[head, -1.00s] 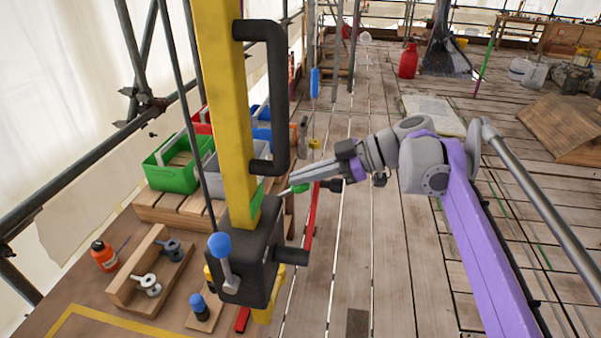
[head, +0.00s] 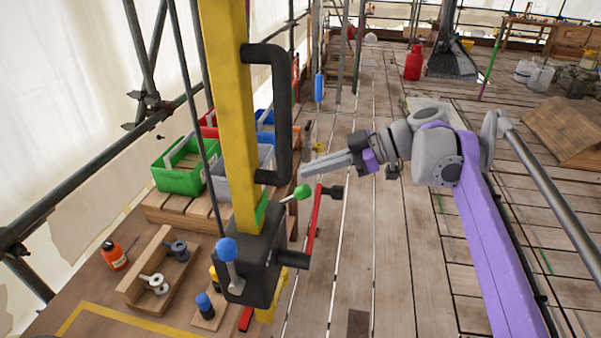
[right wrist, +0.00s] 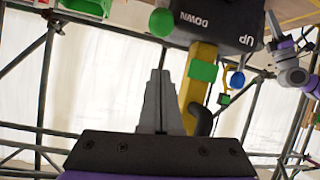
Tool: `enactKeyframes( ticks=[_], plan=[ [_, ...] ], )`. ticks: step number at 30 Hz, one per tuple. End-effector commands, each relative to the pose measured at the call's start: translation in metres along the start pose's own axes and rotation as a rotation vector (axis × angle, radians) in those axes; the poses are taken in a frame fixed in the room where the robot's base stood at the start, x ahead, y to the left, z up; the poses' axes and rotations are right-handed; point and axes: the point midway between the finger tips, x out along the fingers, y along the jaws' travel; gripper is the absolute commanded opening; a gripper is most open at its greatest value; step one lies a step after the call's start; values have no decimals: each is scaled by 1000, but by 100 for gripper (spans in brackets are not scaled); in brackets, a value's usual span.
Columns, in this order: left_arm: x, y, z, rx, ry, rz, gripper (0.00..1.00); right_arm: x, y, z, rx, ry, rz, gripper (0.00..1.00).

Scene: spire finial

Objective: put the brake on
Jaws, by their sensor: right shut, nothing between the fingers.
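A black box (head: 262,262) is fixed on the yellow post (head: 232,130). A short lever with a green knob (head: 302,191) sticks out at its top right. A lever with a blue knob (head: 226,249) stands at its front left. My right gripper (head: 304,173) is shut and empty, just above the green knob and apart from it. In the right wrist view the shut fingers (right wrist: 159,82) point toward the box, with the green knob (right wrist: 162,22) above them and "UP" and "DOWN" on the box. Part of my left arm and gripper (right wrist: 271,22) shows at right, too small to judge.
A red crank arm (head: 314,222) with a black grip is at the box's right. A black bar handle (head: 283,110) is on the post. Green (head: 180,178) and grey bins stand behind at left, and a tool tray (head: 128,288) is on the table.

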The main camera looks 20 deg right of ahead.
Motion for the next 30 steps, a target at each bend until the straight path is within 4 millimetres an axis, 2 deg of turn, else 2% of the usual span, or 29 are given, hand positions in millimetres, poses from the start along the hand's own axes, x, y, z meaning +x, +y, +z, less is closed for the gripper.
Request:
enactKeyframes(
  ticks=[1, 4, 10, 30],
  plan=[
    [1, 0, 1, 0, -1, 0, 0, -12, 0, 2, 3, -1, 4, 0],
    [1, 0, 1, 0, -1, 0, 0, -29, 0, 3, 2, -1, 4, 0],
    [0, 0, 1, 0, -1, 0, 0, -49, -1, 4, 0, 1, 0, 0],
    [0, 0, 1, 0, -1, 0, 0, -52, -1, 4, -1, 1, -1, 0]
  ],
)
